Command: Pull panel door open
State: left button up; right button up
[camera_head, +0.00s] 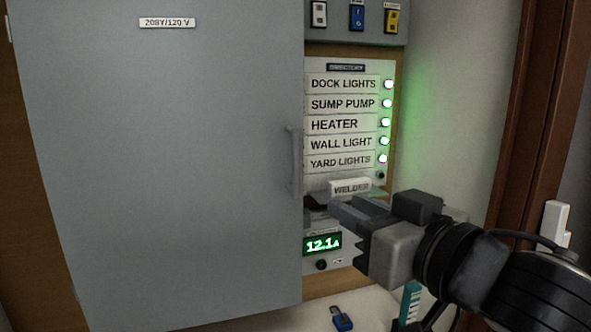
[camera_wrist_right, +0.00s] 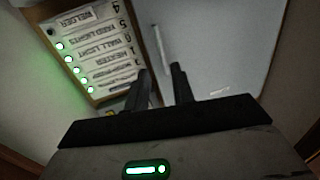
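The panel door (camera_head: 170,160) is a large grey door with a "208Y/120 V" label, filling the left of the head view. It looks shut. Its upright grey handle (camera_head: 293,160) is near its right edge. My right gripper (camera_head: 345,203) is right of the handle and lower, apart from it, with its fingers pointing left. In the right wrist view my right gripper (camera_wrist_right: 160,82) has a gap between its fingers and nothing in it. The door (camera_wrist_right: 225,55) and handle (camera_wrist_right: 161,46) show beyond the fingertips. My left gripper is out of view.
Right of the door is a directory board (camera_head: 342,122) with labels and green lamps. A "WELDER" label (camera_head: 350,188) and a 12.1 A meter (camera_head: 322,244) are close by my right gripper. Switches (camera_head: 357,17) sit above. A blue padlock (camera_head: 341,318) lies below. Brown trim stands at right.

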aim_at(297, 165)
jog(key=p+x, duration=0.1)
jog(key=x, duration=0.4)
jog(key=r+p+x, duration=0.1)
jog(key=x, duration=0.4)
jog(key=r+p+x, duration=0.1)
jog(key=x, duration=0.3)
jog(key=shift+w+a+r, duration=0.15)
jog(key=shift+w+a, duration=0.1)
jog(key=shift+w, duration=0.1)
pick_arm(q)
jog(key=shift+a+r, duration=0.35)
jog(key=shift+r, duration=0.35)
pick_arm(e)
grip_shut()
